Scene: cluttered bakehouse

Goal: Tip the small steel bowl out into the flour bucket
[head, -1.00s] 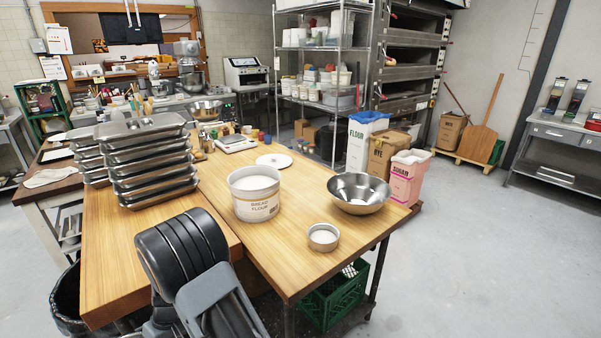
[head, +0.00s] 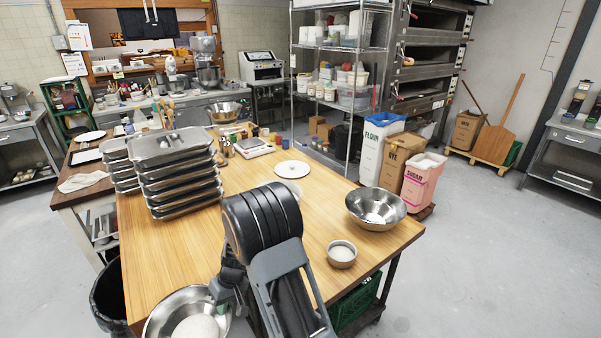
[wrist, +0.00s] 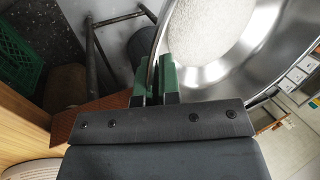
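A steel bowl (head: 159,316) with white powder in it is at the lower left of the head view, low at the table's near edge. In the wrist view the green fingers of my gripper (wrist: 154,82) are shut on the rim of this bowl (wrist: 215,72). The powder lies inside the bowl, and none is seen spilling.
A larger steel bowl (head: 375,208) and a small round tin of white stuff (head: 341,254) stand on the table's right part. Stacked steel trays (head: 180,180) stand at left. A white disc (head: 292,169) and scale (head: 254,147) lie behind. A dark bin (head: 108,300) is at lower left.

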